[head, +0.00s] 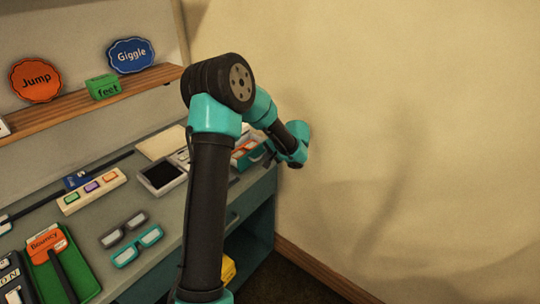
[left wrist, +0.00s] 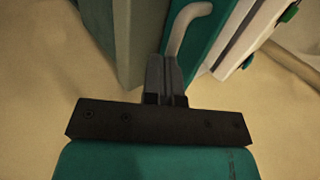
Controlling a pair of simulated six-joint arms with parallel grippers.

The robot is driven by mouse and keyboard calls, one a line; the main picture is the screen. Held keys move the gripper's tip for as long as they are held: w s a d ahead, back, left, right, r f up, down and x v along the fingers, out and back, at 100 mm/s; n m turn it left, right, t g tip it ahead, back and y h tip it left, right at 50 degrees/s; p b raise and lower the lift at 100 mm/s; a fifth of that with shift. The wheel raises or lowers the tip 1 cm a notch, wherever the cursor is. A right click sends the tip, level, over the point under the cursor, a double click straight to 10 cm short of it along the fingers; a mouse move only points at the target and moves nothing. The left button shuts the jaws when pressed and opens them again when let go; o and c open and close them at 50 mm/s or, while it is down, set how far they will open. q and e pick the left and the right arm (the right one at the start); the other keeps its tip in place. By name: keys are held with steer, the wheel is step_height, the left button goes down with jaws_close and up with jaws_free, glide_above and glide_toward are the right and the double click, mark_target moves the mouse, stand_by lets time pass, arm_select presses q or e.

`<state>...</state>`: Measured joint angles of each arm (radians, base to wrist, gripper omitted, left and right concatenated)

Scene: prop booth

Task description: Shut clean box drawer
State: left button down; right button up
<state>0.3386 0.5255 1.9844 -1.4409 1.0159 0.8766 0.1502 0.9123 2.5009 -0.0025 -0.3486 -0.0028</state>
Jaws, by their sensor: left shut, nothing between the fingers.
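A small teal box with a light rim and orange items inside (head: 247,146) sits at the far right end of the grey table in the head view. My left gripper (head: 270,149) is right beside it, partly hidden by my own wrist. In the left wrist view the closed fingers (left wrist: 165,72) point at a teal front panel (left wrist: 208,45) with a pale curved handle (left wrist: 186,28). The fingers are shut and empty, next to the handle; I cannot tell whether they touch the panel. How far the drawer stands out is not clear. My right gripper is not in view.
The table (head: 190,205) holds a black-screened tray (head: 162,176), a cream strip with coloured buttons (head: 92,191), teal glasses (head: 138,246) and a green clipboard (head: 62,268). A wooden shelf (head: 140,83) runs above.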

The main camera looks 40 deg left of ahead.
mark_target(247, 149)
arm_select(q)
steer(key=a, duration=0.7)
steer(key=s+a, duration=0.1)
steer(key=a, duration=0.3)
steer(key=shift+a, duration=0.3)
steer(key=shift+d+r, duration=0.15)
steer(key=shift+d, duration=0.3)
steer(key=d, duration=0.1)
steer(key=d+r, duration=0.1)
steer(key=d, duration=0.1)
steer(key=shift+w+d+r, duration=0.15)
steer(key=shift+w+d, duration=0.1)
steer(key=shift+d, duration=0.15)
steer(key=v, duration=0.9)
